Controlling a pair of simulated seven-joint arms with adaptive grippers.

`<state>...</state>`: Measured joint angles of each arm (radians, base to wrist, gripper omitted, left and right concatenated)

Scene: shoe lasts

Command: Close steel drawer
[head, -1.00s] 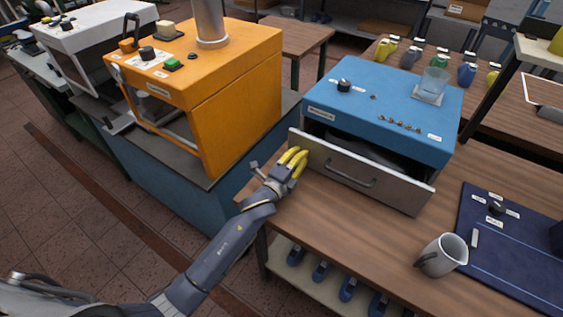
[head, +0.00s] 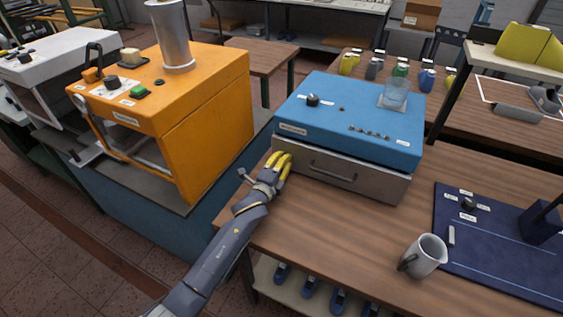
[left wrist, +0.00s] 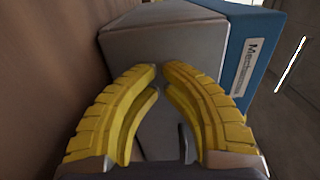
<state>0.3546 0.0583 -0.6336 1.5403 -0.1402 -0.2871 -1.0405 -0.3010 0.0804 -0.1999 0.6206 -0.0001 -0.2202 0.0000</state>
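The steel drawer (head: 340,174) is the grey metal front with a bar handle under the blue machine (head: 350,115). My left gripper (head: 279,158), with yellow fingers, is at the left end of the drawer front, away from the handle. In the left wrist view my fingertips (left wrist: 159,68) come together with nothing held, close against the grey drawer (left wrist: 165,45). Exact contact is hard to tell. My right gripper is not in view.
A grey mug (head: 424,256) and a dark blue mat (head: 500,265) lie on the wooden table (head: 330,240) at the right. A glass (head: 395,93) stands on the blue machine. An orange machine (head: 190,110) is at the left. The table in front of the drawer is clear.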

